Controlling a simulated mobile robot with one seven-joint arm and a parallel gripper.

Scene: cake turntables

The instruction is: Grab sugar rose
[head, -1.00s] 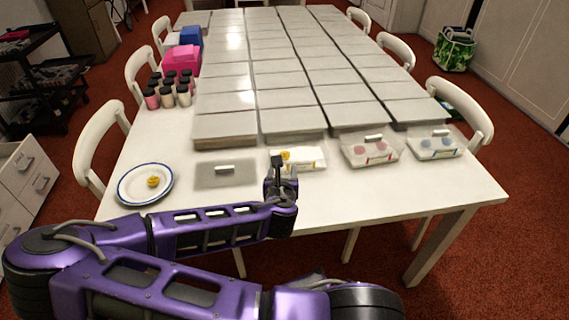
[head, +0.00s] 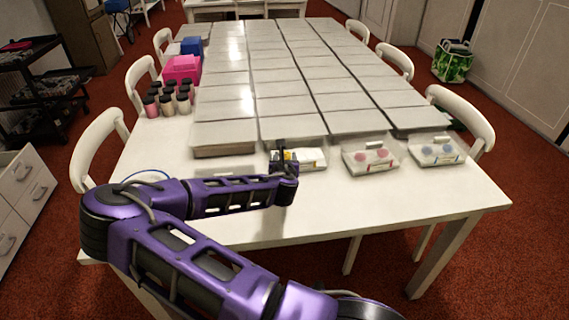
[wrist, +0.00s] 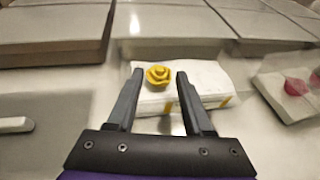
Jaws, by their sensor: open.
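A yellow sugar rose (wrist: 158,75) sits on top of a white box (wrist: 208,78) in the wrist view. In the head view the rose (head: 288,155) is a small yellow patch partly covered by my gripper (head: 280,153), on the box (head: 313,157) at the near row. In the wrist view my gripper (wrist: 160,78) is open, with one finger left and one right of the rose. Whether the rose is fully between the fingertips in depth, I cannot tell. Nothing is held.
Clear cases with pink pieces (head: 370,157) and blue pieces (head: 436,152) stand to the right. Grey slabs (head: 290,124) fill the table behind. Dark-lidded jars (head: 168,101) stand at the left. My arm mostly hides a blue-rimmed plate (head: 150,173).

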